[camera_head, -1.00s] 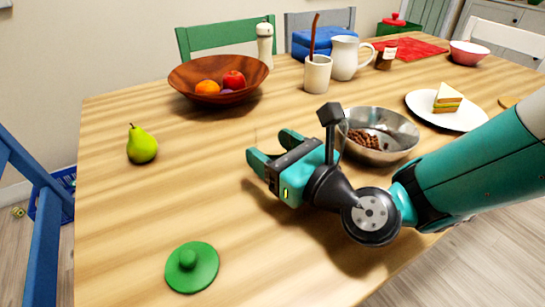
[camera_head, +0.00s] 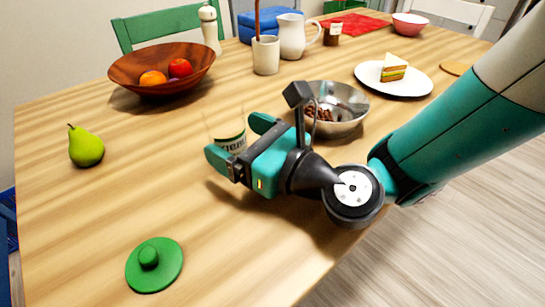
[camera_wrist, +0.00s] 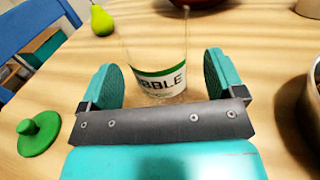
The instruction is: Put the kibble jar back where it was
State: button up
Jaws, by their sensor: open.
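The kibble jar (camera_head: 228,139) is a clear, empty-looking container with a white and green label. It stands upright on the table without a lid, between the pear and the steel bowl. In the wrist view the jar (camera_wrist: 160,82) stands between and a little beyond the fingertips of my gripper (camera_wrist: 160,80), its label partly reading "KIBBLE". My gripper (camera_head: 238,141) is open around the near side of the jar, with a gap at each finger. The jar's lower part is partly hidden by the gripper in the head view.
A green knobbed lid (camera_head: 154,265) lies near the front left, a pear (camera_head: 86,146) behind it. A steel bowl (camera_head: 345,101) of brown kibble stands right of the gripper. A wooden fruit bowl (camera_head: 128,80), mug (camera_head: 265,56) and cake plate (camera_head: 369,83) are behind. The front-left table is mostly clear.

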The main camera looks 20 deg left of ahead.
jog(key=b+v, duration=0.4)
jog(key=v, duration=0.4)
jog(key=shift+d+f+b, duration=0.15)
jog(key=shift+f+b, duration=0.05)
jog(key=shift+b, duration=0.1)
jog(key=shift+s+d+r, duration=0.2)
jog(key=shift+d, duration=0.2)
